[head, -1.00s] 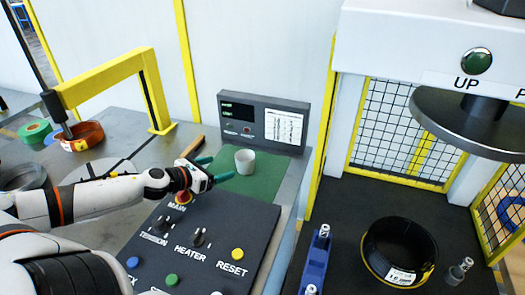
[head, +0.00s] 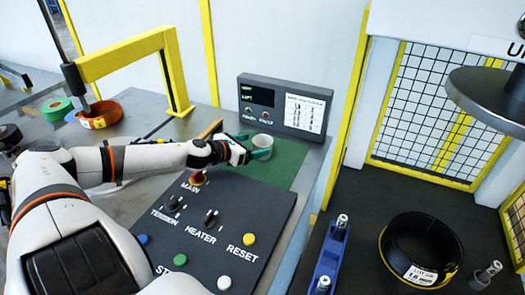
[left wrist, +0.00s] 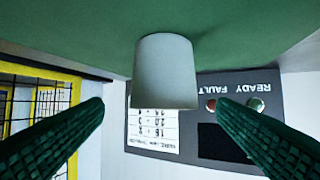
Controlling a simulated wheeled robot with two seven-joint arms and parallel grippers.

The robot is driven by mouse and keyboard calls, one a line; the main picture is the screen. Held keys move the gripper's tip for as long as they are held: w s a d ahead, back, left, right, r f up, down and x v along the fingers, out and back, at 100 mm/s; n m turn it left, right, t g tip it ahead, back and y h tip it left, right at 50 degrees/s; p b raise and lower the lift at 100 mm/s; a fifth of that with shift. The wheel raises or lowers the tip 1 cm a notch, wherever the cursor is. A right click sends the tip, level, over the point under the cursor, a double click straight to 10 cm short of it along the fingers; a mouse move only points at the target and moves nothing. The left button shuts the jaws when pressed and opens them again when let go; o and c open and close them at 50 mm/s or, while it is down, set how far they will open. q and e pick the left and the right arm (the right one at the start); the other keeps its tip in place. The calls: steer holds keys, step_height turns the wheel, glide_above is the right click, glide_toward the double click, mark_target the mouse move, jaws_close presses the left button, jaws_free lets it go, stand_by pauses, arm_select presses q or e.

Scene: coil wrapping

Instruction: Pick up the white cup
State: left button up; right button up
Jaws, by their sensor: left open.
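The white cup (head: 262,142) stands on a green mat (head: 288,160) in front of a dark display box. My left gripper (head: 257,147) reaches in from the left with its green fingers at the cup, and one finger partly covers it. In the left wrist view the cup (left wrist: 165,72) appears upside down, between and beyond the two spread green fingers (left wrist: 160,118). There is space on both sides of the cup, so the jaws are open and I see no grip on it. My right gripper is not in view.
The display box (head: 285,105) stands right behind the cup. A control panel (head: 222,228) with knobs and buttons lies in front, below my left forearm. A wooden-looking handle (head: 209,129) lies left of the mat. A black coil (head: 421,245) sits at the right on a dark surface.

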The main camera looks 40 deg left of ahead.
mark_target(269, 141)
arm_select(q)
steer(key=shift+w, duration=0.15)
steer(key=shift+w, duration=0.7)
steer(key=shift+w+f+p, duration=0.1)
steer(key=shift+w+p, duration=0.2)
steer(key=shift+p, duration=0.2)
steer(key=shift+p+x, duration=0.45)
steer(key=shift+x, duration=0.75)
steer(key=shift+w+f, duration=0.25)
steer(key=shift+f, duration=0.1)
steer(key=shift+c, duration=0.2)
